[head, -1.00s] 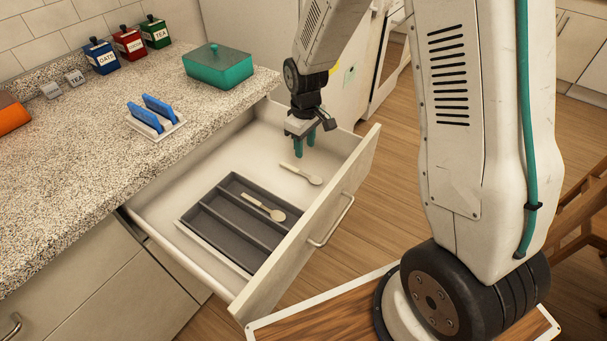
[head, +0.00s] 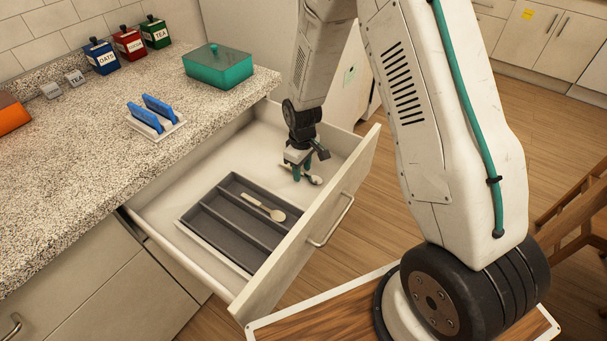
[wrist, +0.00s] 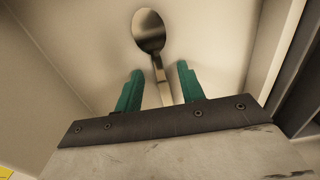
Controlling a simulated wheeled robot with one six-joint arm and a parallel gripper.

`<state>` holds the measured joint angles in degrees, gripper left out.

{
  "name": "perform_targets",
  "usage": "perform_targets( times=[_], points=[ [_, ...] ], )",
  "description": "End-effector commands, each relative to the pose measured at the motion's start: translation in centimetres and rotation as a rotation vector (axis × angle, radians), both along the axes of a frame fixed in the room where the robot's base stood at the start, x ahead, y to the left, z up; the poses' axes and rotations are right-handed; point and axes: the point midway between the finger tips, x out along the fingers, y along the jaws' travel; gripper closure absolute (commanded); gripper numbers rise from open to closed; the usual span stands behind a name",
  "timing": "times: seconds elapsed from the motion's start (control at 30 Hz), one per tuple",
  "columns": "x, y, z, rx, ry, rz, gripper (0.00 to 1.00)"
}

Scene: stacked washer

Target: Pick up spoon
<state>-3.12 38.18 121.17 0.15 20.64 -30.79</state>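A spoon (head: 314,179) lies on the bottom of the open drawer, beyond the cutlery tray. In the wrist view the spoon (wrist: 150,36) has a dark shiny bowl at the top and a pale handle running down between the fingers. My gripper (head: 298,171) is low in the drawer, over this spoon's handle, and hides part of it in the head view. In the wrist view the teal fingers of my gripper (wrist: 158,88) stand apart, one on each side of the handle, with gaps. A second spoon (head: 264,207) lies in the tray.
The grey cutlery tray (head: 217,238) fills the near part of the drawer. The drawer front (head: 312,227) stands close right of my gripper. The countertop (head: 75,160) to the left holds a green box (head: 219,69), a blue rack (head: 153,114) and several canisters.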

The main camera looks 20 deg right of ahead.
Motion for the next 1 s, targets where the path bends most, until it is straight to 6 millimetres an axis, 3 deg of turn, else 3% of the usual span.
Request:
perform_targets(
  times=[0.07, 0.1, 0.23, 0.63, 1.0],
  points=[
    [0.0, 0.0, 0.0, 0.000, 0.000, 0.000, 0.61],
    [0.0, 0.0, 0.0, 0.000, 0.000, 0.000, 0.66],
    [0.0, 0.0, 0.0, 0.000, 0.000, 0.000, 1.00],
    [0.1, 0.0, 0.8, 0.000, -0.002, 0.000, 1.00],
    [0.1, 0.0, 7.8, -0.001, -0.004, 0.000, 1.00]
  ],
)
